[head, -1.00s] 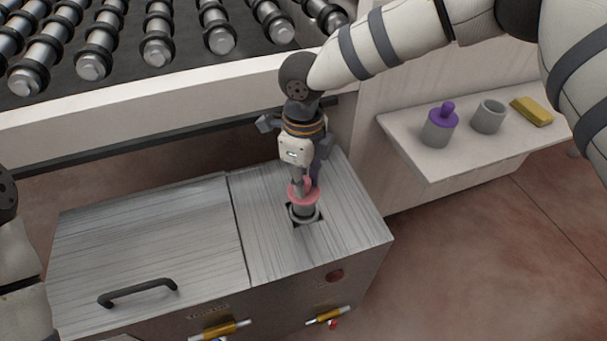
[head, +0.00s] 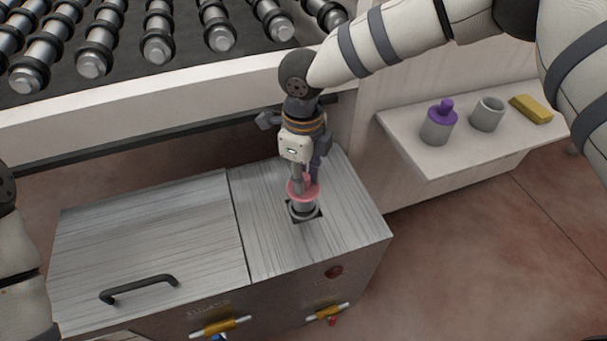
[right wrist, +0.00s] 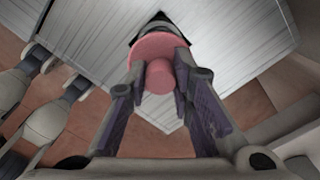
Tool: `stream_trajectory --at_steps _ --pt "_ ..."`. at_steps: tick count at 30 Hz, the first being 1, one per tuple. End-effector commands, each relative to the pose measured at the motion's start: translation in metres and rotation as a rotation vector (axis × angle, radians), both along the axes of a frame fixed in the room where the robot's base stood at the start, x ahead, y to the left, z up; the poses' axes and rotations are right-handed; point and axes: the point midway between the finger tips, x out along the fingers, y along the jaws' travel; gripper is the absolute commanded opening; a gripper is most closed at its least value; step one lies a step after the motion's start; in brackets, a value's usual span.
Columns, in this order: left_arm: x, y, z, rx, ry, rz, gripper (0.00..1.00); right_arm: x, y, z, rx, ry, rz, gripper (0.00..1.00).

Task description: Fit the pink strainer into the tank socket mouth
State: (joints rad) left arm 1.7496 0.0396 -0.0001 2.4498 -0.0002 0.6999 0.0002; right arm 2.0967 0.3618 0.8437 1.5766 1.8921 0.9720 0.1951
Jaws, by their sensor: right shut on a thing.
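The pink strainer (head: 304,189) has a pink flange and knob on top and a grey body below. My right gripper (head: 305,182) is shut on its knob from above. The strainer stands roughly upright over the tank socket mouth (head: 304,211), a ring in a dark square opening in the tank lid. Whether the body's lower end is inside the ring or just above it, I cannot tell. In the right wrist view the pink flange (right wrist: 150,48) and knob show between the fingers, and the flange hides most of the socket. My left gripper is not in view.
The metal tank (head: 150,240) has a black handle (head: 138,288) on its left lid and yellow-handled valves (head: 220,327) on its front. A shelf (head: 450,165) at right holds a purple-topped strainer (head: 439,124), a grey cup (head: 487,114) and a yellow block (head: 531,109). Rollers (head: 157,45) lie behind.

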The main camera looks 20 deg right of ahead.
Motion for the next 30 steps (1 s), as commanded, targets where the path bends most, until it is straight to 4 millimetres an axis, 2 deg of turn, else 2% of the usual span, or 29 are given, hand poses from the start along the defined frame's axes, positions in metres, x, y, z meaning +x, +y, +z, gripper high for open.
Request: stream_trajectory --at_steps 16,30 --pt "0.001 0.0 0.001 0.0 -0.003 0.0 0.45 0.0 0.0 0.0 0.0 0.0 0.0 0.0" --pt "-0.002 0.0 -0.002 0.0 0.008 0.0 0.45 0.0 0.0 -0.012 0.001 0.002 0.0 0.0"
